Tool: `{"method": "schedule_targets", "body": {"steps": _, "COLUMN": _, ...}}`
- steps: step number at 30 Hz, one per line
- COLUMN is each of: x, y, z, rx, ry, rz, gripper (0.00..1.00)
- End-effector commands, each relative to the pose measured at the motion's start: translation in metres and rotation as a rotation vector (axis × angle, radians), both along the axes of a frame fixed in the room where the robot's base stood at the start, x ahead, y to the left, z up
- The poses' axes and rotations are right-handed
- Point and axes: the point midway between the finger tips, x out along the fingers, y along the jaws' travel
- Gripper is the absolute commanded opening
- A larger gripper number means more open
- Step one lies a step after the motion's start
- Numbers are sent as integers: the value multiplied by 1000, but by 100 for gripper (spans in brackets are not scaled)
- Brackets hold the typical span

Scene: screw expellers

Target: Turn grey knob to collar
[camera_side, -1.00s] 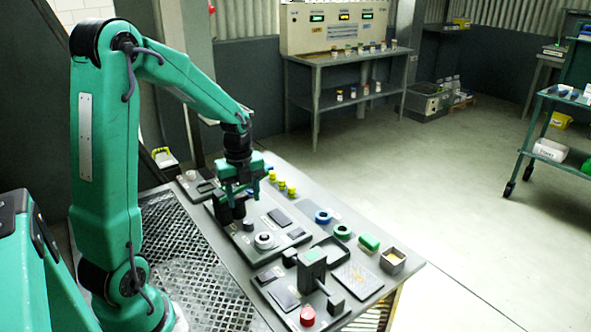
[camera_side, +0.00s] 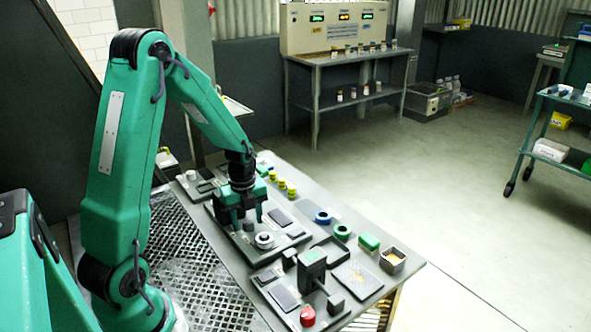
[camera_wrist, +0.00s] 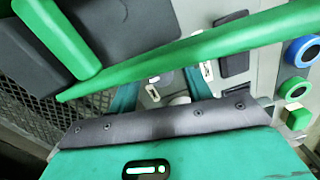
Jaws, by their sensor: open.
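A round silver-grey knob (camera_side: 264,240) sits on the grey panel plate (camera_side: 236,239), with a paler ring around its base. A smaller dark grey knob (camera_side: 248,225) stands just behind it, to its left. My gripper (camera_side: 240,219) is open and points down over the plate. Its fingers straddle the area of the smaller knob in the side view, and I cannot tell whether they touch it. The silver-grey knob is in front of the fingers and apart from them. In the wrist view, green and dark gripper parts hide most of the plate, so the knobs are not clear.
A dark upright block (camera_side: 312,268) and a red button (camera_side: 308,316) stand nearer the front. A blue ring (camera_side: 323,217), a green ring (camera_side: 342,231), a green block (camera_side: 369,243) and an open box (camera_side: 393,260) lie along the right. Several yellow pieces (camera_side: 282,184) stand behind.

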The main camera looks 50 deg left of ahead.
Motion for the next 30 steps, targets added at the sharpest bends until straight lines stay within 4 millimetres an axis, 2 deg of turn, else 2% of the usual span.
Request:
{"method": "schedule_targets", "body": {"steps": 5, "x": 0, "y": 0, "z": 0, "rx": 0, "ry": 0, "rz": 0, "gripper": 50}}
{"method": "schedule_targets", "body": {"steps": 8, "x": 0, "y": 0, "z": 0, "rx": 0, "ry": 0, "rz": 0, "gripper": 34}}
{"method": "schedule_targets", "body": {"steps": 12, "x": 0, "y": 0, "z": 0, "rx": 0, "ry": 0, "rz": 0, "gripper": 6}}
{"method": "schedule_targets", "body": {"steps": 22, "x": -1, "y": 0, "z": 0, "rx": -2, "ry": 1, "rz": 26, "gripper": 5}}
{"method": "schedule_targets", "body": {"steps": 30, "x": -1, "y": 0, "z": 0, "rx": -4, "ry": -4, "rz": 147, "gripper": 5}}
